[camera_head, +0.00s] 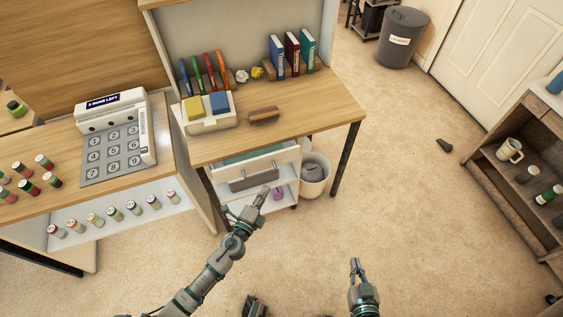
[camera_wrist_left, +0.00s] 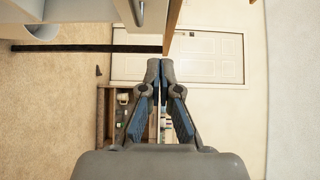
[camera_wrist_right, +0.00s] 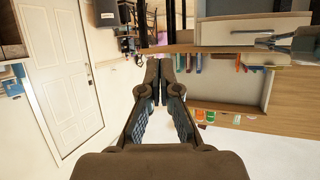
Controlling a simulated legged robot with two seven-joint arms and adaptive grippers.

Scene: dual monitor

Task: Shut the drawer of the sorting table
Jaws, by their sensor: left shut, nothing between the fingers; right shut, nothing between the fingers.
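The sorting table (camera_head: 300,115) has a light wooden top. Its white drawer (camera_head: 262,165) stands partly out below the top, with a green interior showing, and has a grey handle (camera_head: 254,177) on its front. The drawer front also shows upside down in the right wrist view (camera_wrist_right: 285,22). My left gripper (camera_head: 261,192) is shut and empty, just in front of the drawer's lower front; I cannot tell whether it touches. My right gripper (camera_head: 355,262) is shut and empty, over open floor, away from the drawer and to the right.
A white bin (camera_head: 314,174) stands under the table beside a dark table leg (camera_head: 346,158). A purple item (camera_head: 278,193) is on a low shelf behind the left gripper. A counter with a register (camera_head: 115,135) is at left, a wooden shelf (camera_head: 505,170) at right.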

